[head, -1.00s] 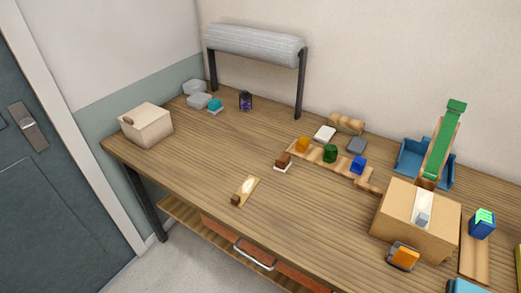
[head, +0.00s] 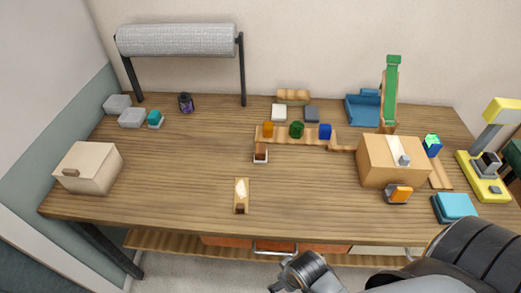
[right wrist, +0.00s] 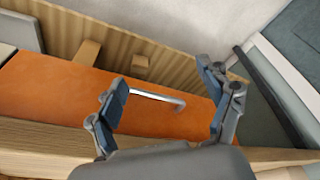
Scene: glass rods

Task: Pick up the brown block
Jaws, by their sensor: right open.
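A small brown block (head: 260,149) sits on a white pad (head: 260,160) near the middle of the table, just left of the front of a wooden strip (head: 283,140). My right gripper (right wrist: 164,88) is open and empty in the right wrist view, in front of an orange drawer front (right wrist: 60,85) with a metal handle (right wrist: 158,97). The brown block is not in that view. Part of my right arm shows at the bottom right of the head view, well below the block. My left gripper is not in view.
Orange (head: 268,130), green (head: 297,130) and blue (head: 325,131) blocks stand on the strip. A small wooden piece (head: 242,190) lies nearer the front edge. A cardboard box (head: 385,160) stands to the right. The table's left-centre is clear.

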